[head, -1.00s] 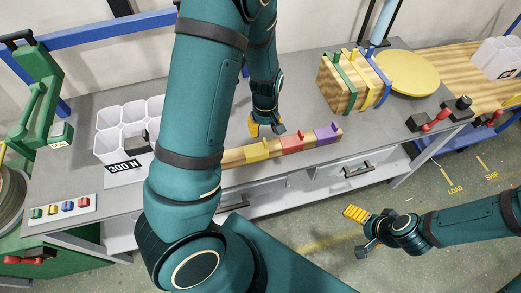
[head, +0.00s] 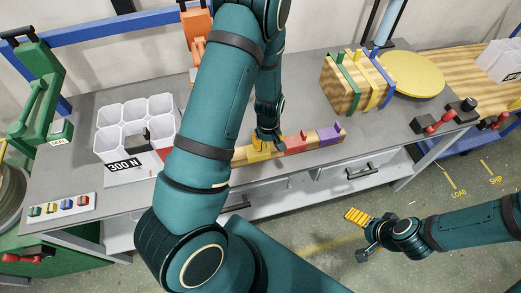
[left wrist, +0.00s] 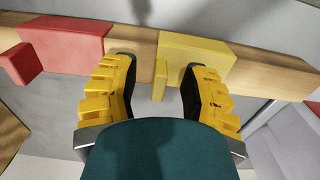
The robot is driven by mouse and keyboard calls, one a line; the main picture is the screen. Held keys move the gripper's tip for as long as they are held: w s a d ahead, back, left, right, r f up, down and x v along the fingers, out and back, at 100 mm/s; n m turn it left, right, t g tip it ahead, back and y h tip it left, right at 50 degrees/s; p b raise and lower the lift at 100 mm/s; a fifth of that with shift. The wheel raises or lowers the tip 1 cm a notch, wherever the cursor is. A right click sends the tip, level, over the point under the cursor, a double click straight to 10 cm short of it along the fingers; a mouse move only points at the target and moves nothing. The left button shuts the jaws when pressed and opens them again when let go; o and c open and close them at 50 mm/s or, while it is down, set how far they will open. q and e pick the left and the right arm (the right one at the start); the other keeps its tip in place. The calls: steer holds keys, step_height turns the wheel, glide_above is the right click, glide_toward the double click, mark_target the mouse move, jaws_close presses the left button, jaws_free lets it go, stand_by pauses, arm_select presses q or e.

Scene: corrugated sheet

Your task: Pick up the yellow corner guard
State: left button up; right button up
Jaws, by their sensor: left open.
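The yellow corner guard (head: 257,155) sits on a wooden bar (head: 326,142) at the front of the grey table. In the left wrist view the yellow guard (left wrist: 205,52) shows as a flat plate with a narrow upright tab (left wrist: 160,80). My left gripper (head: 266,140) is open above the guard and partly hides it in the head view. In the left wrist view its two fingers (left wrist: 158,66) stand on either side of the tab, with gaps to it. My right gripper (head: 360,234) is open and empty, off the table's front side.
A red guard (head: 294,144) and a purple guard (head: 329,134) sit farther right on the bar. A strapped wooden stack (head: 345,85) with coloured guards stands behind. A white multi-cell container (head: 118,140) is at left, a yellow disc (head: 412,75) at back right.

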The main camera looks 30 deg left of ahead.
arm_select(q)
jaws_close()
